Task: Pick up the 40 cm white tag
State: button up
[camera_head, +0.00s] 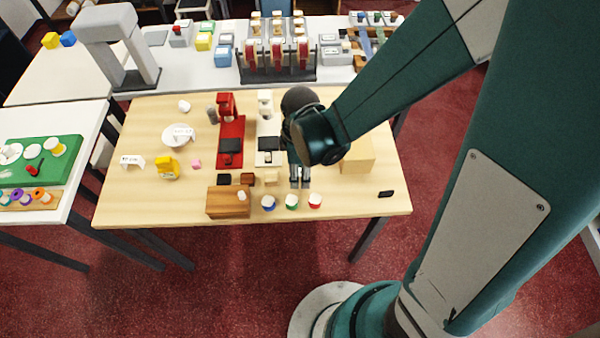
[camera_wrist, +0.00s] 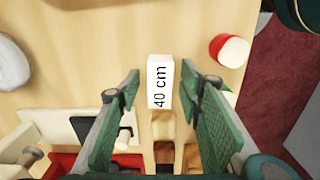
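The white tag (camera_wrist: 158,82) marked "40 cm" shows in the wrist view, in the middle of the picture between my two fingers. It is a small white block with black lettering. My gripper (camera_wrist: 160,92) is open, with one green-padded finger on each side of the tag and a gap on both sides. I cannot tell how far the fingertips reach down beside it. In the head view my gripper (camera_head: 300,180) points down over the wooden table, behind the small cups. The tag cannot be made out there, and my gripper and arm cover that area.
Cups with blue (camera_head: 268,202), green (camera_head: 292,201) and red (camera_head: 315,200) bands stand near the table's front edge. A brown wooden box (camera_head: 228,203) is to their left. Red (camera_head: 231,128) and white (camera_head: 267,128) stands are behind. Another white tag (camera_head: 132,162) is far left.

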aim_at(300, 171)
jog(key=c, duration=0.8)
jog(key=shift+r+p, duration=1.2)
jog(key=shift+r, duration=3.8)
